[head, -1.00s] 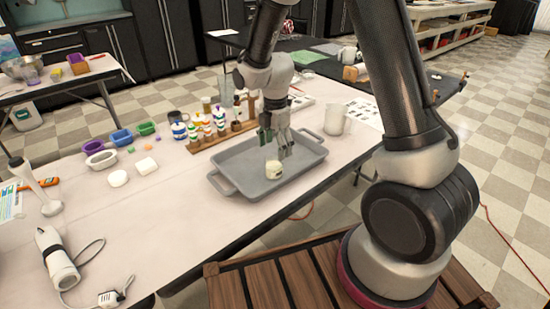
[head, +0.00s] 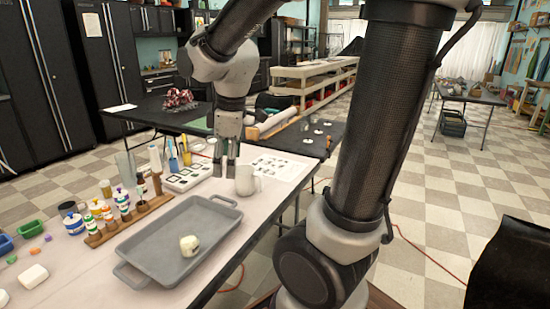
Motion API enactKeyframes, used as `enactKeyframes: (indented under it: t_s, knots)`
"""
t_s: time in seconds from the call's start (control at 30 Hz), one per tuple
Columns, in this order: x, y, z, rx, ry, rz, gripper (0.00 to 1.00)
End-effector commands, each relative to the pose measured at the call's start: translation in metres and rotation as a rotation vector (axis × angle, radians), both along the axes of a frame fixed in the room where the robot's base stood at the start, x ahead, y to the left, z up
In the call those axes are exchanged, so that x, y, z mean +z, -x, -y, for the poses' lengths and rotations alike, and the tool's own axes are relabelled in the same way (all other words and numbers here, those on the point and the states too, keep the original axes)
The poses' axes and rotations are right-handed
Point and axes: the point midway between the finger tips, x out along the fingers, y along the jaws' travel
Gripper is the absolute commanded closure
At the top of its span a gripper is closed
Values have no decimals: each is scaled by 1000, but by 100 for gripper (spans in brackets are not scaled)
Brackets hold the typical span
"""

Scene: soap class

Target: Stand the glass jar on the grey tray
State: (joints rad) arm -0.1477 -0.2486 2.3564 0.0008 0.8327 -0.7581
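The grey tray (head: 150,262) lies on the pale table, with a handle at each end. A small cream-coloured, rounded thing with a dark mark (head: 189,246) rests on its floor, toward the right; I cannot tell if it is a glass jar or whether it is upright. A clear glass vessel (head: 125,166) stands behind the tray at the left, partly hidden by bottles. My gripper (head: 226,178) points down beyond the tray's far end, left of a whitish mug (head: 246,181). Its fingers look apart, with nothing visible between them.
A wooden rack with several small bottles (head: 121,213) stands along the tray's left side. A white panel with dark squares (head: 187,177) and printed sheets (head: 283,167) lie near the far end. Coloured moulds (head: 31,229) sit at the far left.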

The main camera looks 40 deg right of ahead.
Motion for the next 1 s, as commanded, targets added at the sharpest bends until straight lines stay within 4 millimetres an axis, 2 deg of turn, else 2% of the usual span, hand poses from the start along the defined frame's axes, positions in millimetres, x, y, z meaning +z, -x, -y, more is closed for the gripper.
enactKeyframes:
  t_s: [0.03,0.1,0.2,0.3,0.37,0.53,1.0]
  knots:
    - [14,22,11,-133,-28,34,26]
    - [27,51,24,-327,-74,66,26]
    - [36,87,37,-564,-136,103,26]
    - [39,112,44,-734,-186,130,26]
    - [40,123,46,-802,-207,140,26]
    - [40,133,49,-881,-231,149,26]
    - [40,132,49,-879,-231,149,26]
